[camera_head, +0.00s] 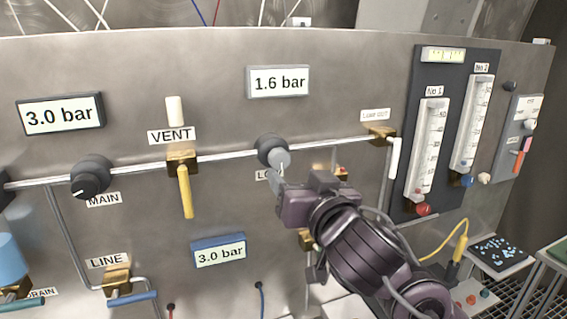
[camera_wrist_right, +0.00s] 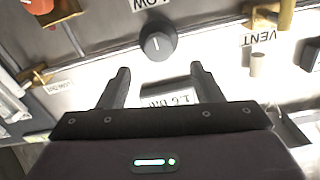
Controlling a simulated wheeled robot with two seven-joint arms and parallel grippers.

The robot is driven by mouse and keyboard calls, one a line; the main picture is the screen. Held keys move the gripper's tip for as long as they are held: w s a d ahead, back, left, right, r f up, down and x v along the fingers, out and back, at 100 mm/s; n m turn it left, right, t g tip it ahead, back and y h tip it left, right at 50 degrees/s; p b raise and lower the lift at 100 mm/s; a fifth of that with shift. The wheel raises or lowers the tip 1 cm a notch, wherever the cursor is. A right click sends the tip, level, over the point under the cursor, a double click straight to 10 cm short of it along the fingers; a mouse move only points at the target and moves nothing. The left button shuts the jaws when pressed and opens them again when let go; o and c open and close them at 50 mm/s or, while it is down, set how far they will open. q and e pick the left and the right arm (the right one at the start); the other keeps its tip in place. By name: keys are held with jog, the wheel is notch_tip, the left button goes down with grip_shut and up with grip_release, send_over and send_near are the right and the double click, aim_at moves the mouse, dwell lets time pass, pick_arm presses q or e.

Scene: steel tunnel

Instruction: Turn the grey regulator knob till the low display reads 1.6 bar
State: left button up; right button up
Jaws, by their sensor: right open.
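The grey regulator knob (camera_head: 273,148) sits on the pipe below the low display (camera_head: 279,81), which reads 1.6 bar. In the right wrist view the round dark knob (camera_wrist_right: 157,42) has a white pointer line and lies just beyond the fingertips, not between them. My right gripper (camera_head: 281,170) is in front of the panel beside the knob and partly covers its label. Its two fingers (camera_wrist_right: 159,70) are spread and empty in the wrist view. The display (camera_wrist_right: 168,98) shows upside down behind them. My left gripper is not in view.
The MAIN knob (camera_head: 91,177) and a display reading 3.0 bar (camera_head: 60,114) are at left. The yellow VENT lever (camera_head: 185,190) stands left of the grey knob. A blue-framed display (camera_head: 219,251) reads 3.0 bar. Flow tubes (camera_head: 428,150) are at right.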

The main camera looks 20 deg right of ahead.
aim_at(281, 162)
jog(key=w+p, duration=0.1)
jog(key=w, duration=0.6)
jog(key=shift+f, duration=0.1)
jog(key=c, duration=1)
jog(key=shift+m, duration=0.6)
jog(key=o, duration=1)
jog(key=shift+s, duration=0.1)
